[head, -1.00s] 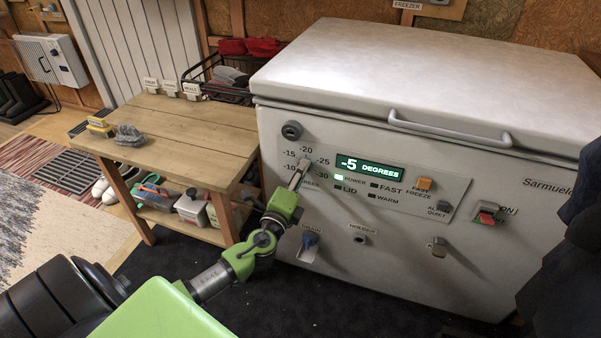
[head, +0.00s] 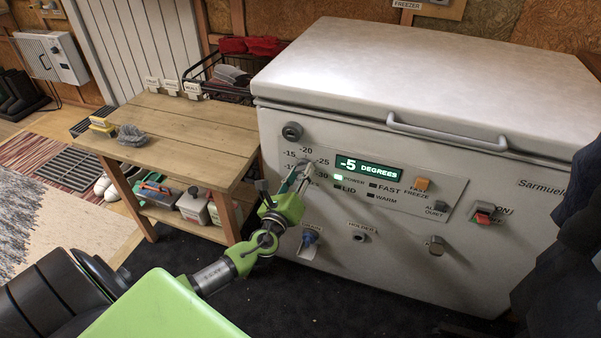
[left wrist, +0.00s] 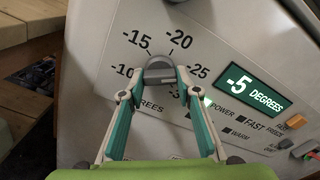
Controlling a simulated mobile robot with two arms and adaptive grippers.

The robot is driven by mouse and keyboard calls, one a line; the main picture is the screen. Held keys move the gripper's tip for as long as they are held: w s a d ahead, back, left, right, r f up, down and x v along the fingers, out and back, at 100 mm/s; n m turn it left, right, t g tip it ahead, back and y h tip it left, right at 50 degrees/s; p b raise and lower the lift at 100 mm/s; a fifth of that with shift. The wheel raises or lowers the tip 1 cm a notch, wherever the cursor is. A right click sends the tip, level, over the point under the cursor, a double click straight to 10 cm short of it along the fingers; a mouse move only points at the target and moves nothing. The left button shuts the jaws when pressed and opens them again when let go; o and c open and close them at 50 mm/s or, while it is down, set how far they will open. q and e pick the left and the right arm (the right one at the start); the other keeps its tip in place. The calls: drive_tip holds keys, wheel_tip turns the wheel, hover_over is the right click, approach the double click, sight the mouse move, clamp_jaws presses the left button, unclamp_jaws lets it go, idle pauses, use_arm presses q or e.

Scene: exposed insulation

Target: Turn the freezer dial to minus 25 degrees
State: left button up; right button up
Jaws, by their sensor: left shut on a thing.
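The white chest freezer (head: 400,250) stands on the right with its lid shut. Its control panel (head: 450,190) has a lit green display (head: 368,168) reading -5 DEGREES. The grey dial (left wrist: 159,68) shows in the left wrist view, ringed by marks such as -10, -15, -20 and -25. My left gripper (left wrist: 158,80) is shut on the dial, one finger at each side. In the head view the left gripper (head: 303,172) reaches the panel and mostly hides the dial. Where the dial points is hard to tell. My right gripper is not in view.
Below the panel are a blue drain knob (head: 310,237) and a holder socket (head: 359,237). Right of the display are an orange fast-freeze button (head: 422,184) and a red switch (head: 483,217). A wooden table (head: 175,130) stands close on the left.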

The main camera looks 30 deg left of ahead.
use_arm(q)
drive_tip(key=shift+f+m, duration=0.1)
drive_tip(key=shift+m, duration=0.2)
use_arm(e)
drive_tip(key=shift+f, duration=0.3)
use_arm(q)
drive_tip(key=o, duration=1.1)
drive_tip(key=v, duration=1.2)
drive_tip(key=shift+s, duration=0.1)
